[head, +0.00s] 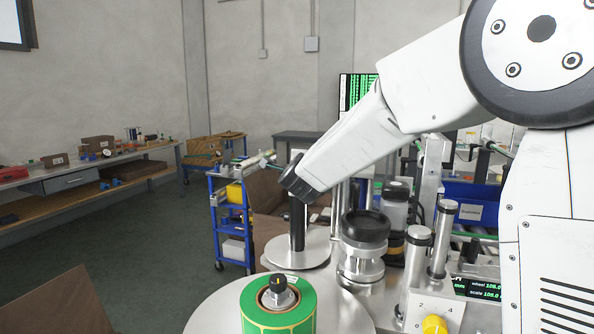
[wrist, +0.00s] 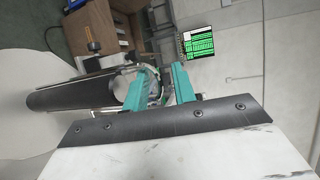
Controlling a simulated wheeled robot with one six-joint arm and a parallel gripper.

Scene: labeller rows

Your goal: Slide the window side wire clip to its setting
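In the wrist view, the two teal fingers of my gripper (wrist: 159,84) stand apart with a gap between them, and I see nothing clamped there. A dark roller (wrist: 75,93) with a pale round end lies just beyond and to the left of the fingers, partly covered by the left one. Whether they touch it I cannot tell. In the head view my arm reaches left across the labelling machine, and my gripper is hidden. I cannot make out the window side wire clip in either view.
A green label roll (head: 279,308) sits on a round plate at the front. A black-topped knob (head: 364,232), metal posts (head: 442,238) and a yellow dial (head: 434,325) stand close by the arm. A blue cart (head: 229,222) and a workbench (head: 75,182) are farther left, with open floor between.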

